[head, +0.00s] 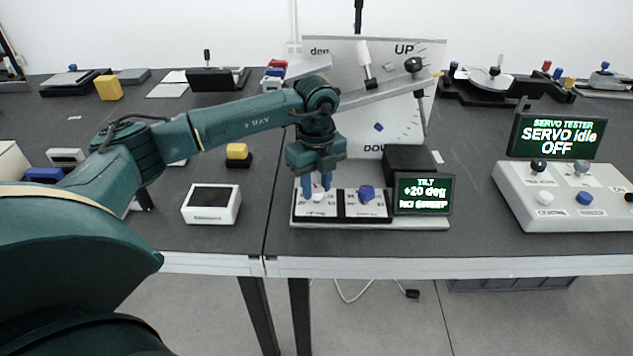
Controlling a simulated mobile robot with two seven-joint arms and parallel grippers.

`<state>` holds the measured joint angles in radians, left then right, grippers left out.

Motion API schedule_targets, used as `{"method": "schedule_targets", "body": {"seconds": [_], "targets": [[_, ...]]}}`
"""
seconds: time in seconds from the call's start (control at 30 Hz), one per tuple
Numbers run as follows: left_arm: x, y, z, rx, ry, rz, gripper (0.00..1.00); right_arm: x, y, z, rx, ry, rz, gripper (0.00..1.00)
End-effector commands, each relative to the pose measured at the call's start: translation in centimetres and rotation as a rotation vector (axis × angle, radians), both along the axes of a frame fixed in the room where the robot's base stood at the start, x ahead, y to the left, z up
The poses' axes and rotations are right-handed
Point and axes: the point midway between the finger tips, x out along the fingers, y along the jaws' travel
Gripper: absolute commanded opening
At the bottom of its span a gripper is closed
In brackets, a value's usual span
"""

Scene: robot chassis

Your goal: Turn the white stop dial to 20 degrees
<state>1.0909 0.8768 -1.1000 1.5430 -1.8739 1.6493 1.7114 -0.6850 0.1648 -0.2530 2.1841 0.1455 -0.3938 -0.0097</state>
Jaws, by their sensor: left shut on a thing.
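The white stop dial (317,197) sits on the left panel of a small black-and-white control base at the table's front. My left gripper (317,188) reaches down from above and its blue fingertips are shut on the dial, partly hiding it. A blue dial (367,193) stands on the panel to its right. A display (424,194) at the right of the base reads "TILT +20 deg" with a smaller line below, seemingly "NO SWEEP". My right gripper is not in view.
Behind the base stands a white tilt board (385,95) marked "UP" and "DOWN" with a slanted arm. A servo tester (565,195) stands to the right, its screen (556,136) reading "SERVO idle OFF". A white box (211,204) stands left. The table's front edge is close.

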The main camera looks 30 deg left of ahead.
Motion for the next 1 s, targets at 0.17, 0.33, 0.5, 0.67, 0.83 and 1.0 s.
{"method": "schedule_targets", "body": {"seconds": [0.17, 0.33, 0.5, 0.67, 0.83, 1.0], "targets": [[0.01, -0.04, 0.05, -0.001, 0.000, -0.167, 0.09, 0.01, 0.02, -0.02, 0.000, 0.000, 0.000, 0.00], [0.01, -0.04, 0.04, -0.002, -0.001, -0.324, 0.09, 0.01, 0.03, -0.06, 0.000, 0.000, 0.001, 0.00], [0.03, -0.04, 0.04, -0.002, -0.001, -0.463, 0.09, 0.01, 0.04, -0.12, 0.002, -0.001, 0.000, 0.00], [0.03, -0.04, 0.05, -0.002, -0.001, -0.568, 0.09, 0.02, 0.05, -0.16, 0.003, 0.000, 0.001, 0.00], [0.02, -0.03, 0.06, -0.001, -0.002, -0.645, 0.09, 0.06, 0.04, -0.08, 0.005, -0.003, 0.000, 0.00], [0.02, -0.03, 0.07, -0.001, -0.002, -0.688, 0.09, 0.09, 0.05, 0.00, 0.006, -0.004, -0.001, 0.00]]}}
